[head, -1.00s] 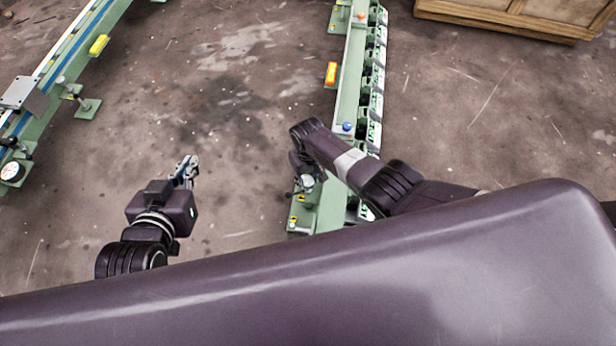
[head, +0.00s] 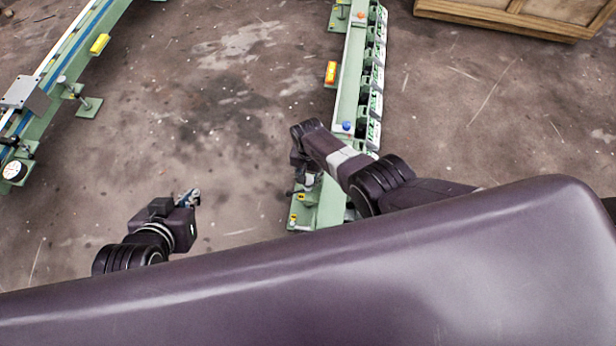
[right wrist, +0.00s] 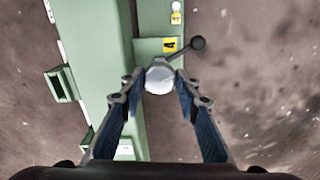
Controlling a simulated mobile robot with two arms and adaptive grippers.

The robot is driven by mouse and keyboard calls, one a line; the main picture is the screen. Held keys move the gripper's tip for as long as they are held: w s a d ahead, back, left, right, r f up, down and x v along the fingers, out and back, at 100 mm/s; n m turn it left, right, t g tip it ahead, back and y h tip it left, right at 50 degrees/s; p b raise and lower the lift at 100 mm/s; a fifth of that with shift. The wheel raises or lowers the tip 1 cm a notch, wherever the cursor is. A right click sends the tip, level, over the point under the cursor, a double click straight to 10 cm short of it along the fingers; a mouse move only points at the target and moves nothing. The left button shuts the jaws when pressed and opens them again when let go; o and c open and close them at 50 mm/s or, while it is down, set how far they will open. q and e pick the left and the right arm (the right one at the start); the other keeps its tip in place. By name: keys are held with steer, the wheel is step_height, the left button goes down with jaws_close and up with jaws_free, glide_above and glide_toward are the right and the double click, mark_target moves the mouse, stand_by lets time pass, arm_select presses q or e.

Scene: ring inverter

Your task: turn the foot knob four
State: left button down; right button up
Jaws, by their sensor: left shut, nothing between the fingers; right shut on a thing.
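The foot knob (right wrist: 158,80) is a pale, round-topped knob at the edge of the green machine rail, seen from above in the right wrist view. A yellow label (right wrist: 170,45) with a dark mark sits just beyond it; I cannot read it for sure. My right gripper (right wrist: 158,77) has one finger on each side of the knob and is shut on it. In the head view my right gripper (head: 298,188) points down at the rail's near end and hides most of the knob. My left gripper (head: 190,197) is shut and empty over bare floor, left of the rail.
Another green rail (head: 60,80) stands at left, a wooden crate (head: 510,15) at back right. Floor between the rails is clear.

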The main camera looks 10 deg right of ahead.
steer(key=shift+m, duration=0.3)
steer(key=o, duration=1.1)
steer(key=shift+o, duration=0.2)
step_height(320, 180, up, 12)
stand_by(0.4)
stand_by(0.5)
